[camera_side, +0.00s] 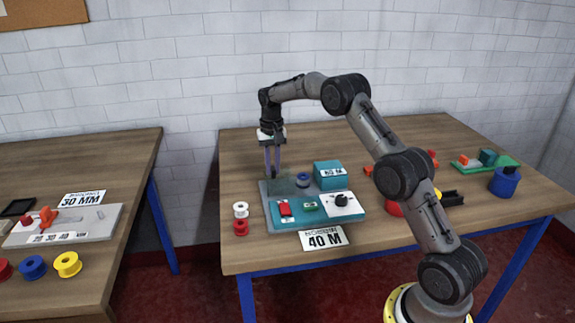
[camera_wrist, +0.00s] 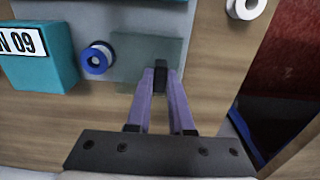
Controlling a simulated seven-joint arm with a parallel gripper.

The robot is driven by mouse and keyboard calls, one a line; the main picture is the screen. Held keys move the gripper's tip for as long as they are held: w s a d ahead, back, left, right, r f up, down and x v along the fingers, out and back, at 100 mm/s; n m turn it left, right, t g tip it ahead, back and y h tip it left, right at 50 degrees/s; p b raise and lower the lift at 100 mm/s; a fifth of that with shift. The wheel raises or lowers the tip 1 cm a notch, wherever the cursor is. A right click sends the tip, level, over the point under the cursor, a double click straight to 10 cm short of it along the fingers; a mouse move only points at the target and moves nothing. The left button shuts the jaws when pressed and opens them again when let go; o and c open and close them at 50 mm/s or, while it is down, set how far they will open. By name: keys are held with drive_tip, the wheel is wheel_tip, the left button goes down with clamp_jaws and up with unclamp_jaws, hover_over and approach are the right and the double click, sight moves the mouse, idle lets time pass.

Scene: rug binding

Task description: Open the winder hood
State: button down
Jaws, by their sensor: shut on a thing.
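The winder hood (camera_wrist: 145,50) is a translucent grey-green panel on the grey base plate of the machine (camera_side: 267,212). In the side view the hood (camera_side: 283,186) is faint, at the back left of the plate beside a blue spool (camera_side: 303,180). My gripper (camera_side: 273,173) points down at the hood's rear edge. In the wrist view its purple fingers (camera_wrist: 160,75) are shut on a small dark block, which looks like the hood's handle. The fingers hide part of the block. I cannot tell the hood's exact tilt.
A teal box (camera_side: 330,175) stands right of the blue spool. A teal panel with a red switch (camera_side: 285,209), a green button and a black knob (camera_side: 341,199) lies in front. White (camera_side: 240,209) and red (camera_side: 240,228) spools stand left. The table behind my gripper is clear.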

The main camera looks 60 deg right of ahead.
drive_tip(key=shift+w+a, duration=0.15)
drive_tip(key=shift+w, duration=0.05)
drive_tip(key=c, duration=0.8)
unclamp_jaws()
drive_tip(key=shift+r, duration=0.15)
wheel_tip(320, 180, up, 14)
drive_tip(key=shift+f, duration=0.2)
